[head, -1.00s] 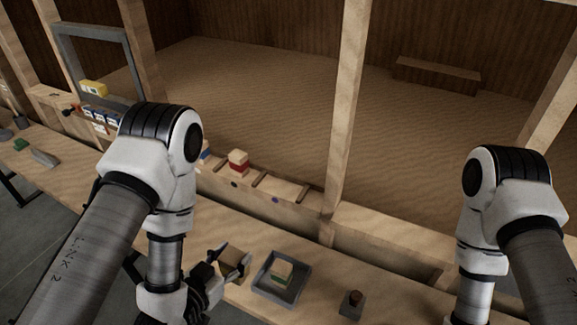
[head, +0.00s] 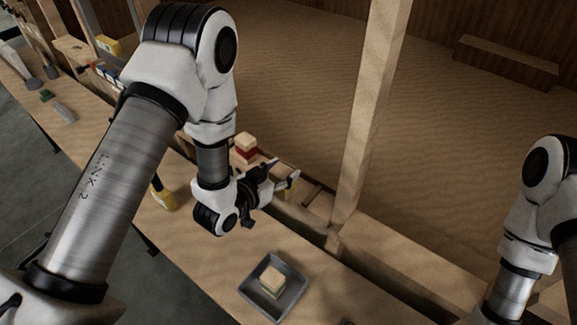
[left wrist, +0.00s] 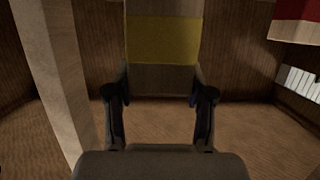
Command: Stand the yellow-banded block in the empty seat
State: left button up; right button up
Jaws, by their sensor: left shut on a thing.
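The yellow-banded block (left wrist: 165,40) is held between the fingers of my left gripper (left wrist: 160,98) in the left wrist view, its yellow band across pale wood. In the head view my left gripper (head: 281,176) is over the slotted rail (head: 318,203), and only a sliver of the block (head: 290,187) shows. The rail has seats split by dark dividers. A red-banded block (head: 245,150) stands in a seat to the left of the gripper. The gripper partly hides the seats beside it, so I cannot tell whether the block touches the rail. My right gripper is out of view.
A grey tray (head: 246,295) with a green-banded block (head: 272,280) lies on the bench at the front. A wooden post (head: 370,120) rises just right of the rail. A yellow object (head: 161,196) stands on the bench left of my gripper.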

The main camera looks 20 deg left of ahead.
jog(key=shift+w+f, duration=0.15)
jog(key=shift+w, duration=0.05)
pick_arm(q)
jog(key=w+f+b, duration=0.1)
jog(key=w, duration=0.1)
jog(key=w+f+b, duration=0.1)
jog(key=w+f, duration=0.2)
jog(key=w, duration=0.1)
jog(key=shift+a+f+b, duration=0.2)
jog(key=shift+a+b, duration=0.05)
jog(key=shift+b, duration=0.15)
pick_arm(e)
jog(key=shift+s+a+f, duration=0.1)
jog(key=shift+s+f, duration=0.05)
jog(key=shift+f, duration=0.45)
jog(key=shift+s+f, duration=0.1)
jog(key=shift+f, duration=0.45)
pick_arm(q)
jog(key=shift+w+r, duration=0.1)
jog(key=shift+w, duration=0.05)
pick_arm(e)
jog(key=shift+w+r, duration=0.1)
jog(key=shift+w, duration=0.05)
pick_arm(q)
jog(key=o, duration=1.2)
